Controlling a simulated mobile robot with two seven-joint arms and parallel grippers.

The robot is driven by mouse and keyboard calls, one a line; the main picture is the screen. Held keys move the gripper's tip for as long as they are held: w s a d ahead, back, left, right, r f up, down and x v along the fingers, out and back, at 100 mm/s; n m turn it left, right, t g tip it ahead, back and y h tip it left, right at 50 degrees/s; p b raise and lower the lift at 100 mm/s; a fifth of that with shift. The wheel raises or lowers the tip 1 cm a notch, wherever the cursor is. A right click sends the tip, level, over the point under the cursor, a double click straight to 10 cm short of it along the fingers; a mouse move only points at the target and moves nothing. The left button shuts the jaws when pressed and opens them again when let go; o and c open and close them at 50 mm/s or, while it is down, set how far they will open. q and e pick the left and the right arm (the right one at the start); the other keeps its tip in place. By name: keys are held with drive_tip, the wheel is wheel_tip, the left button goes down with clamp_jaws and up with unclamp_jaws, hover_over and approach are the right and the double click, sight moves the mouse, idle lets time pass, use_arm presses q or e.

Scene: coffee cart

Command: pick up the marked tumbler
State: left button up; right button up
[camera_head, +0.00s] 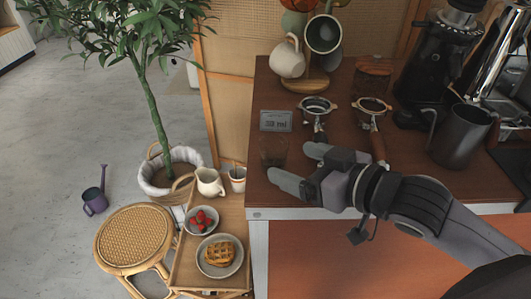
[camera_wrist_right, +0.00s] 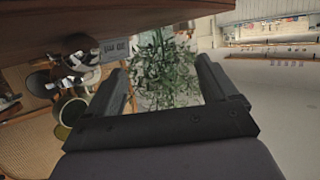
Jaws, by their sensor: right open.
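A small, dark see-through tumbler (camera_head: 273,151) stands upright near the left edge of the brown cart top, just in front of a small grey card (camera_head: 276,121) with printing on it. The card also shows in the right wrist view (camera_wrist_right: 115,48). My right gripper (camera_head: 298,164) reaches in from the right with its fingers apart and empty. Its fingertips are just right of and in front of the tumbler in the head view. In the wrist view the two fingers (camera_wrist_right: 163,78) are spread, and I cannot make out the tumbler clearly there. My left gripper is not in view.
Two portafilters (camera_head: 318,108) (camera_head: 371,108) lie behind the gripper. A mug tree (camera_head: 305,82) stands at the back, and a dark metal pitcher (camera_head: 462,138) at right. Left of the cart, a lower wooden tray table (camera_head: 232,218) holds plates and cups beside a potted plant (camera_head: 150,100).

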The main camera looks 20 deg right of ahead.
sight(285, 157)
drive_tip(key=shift+x, duration=3.35)
drive_tip(key=c, duration=1.1)
drive_tip(key=shift+r, duration=0.1)
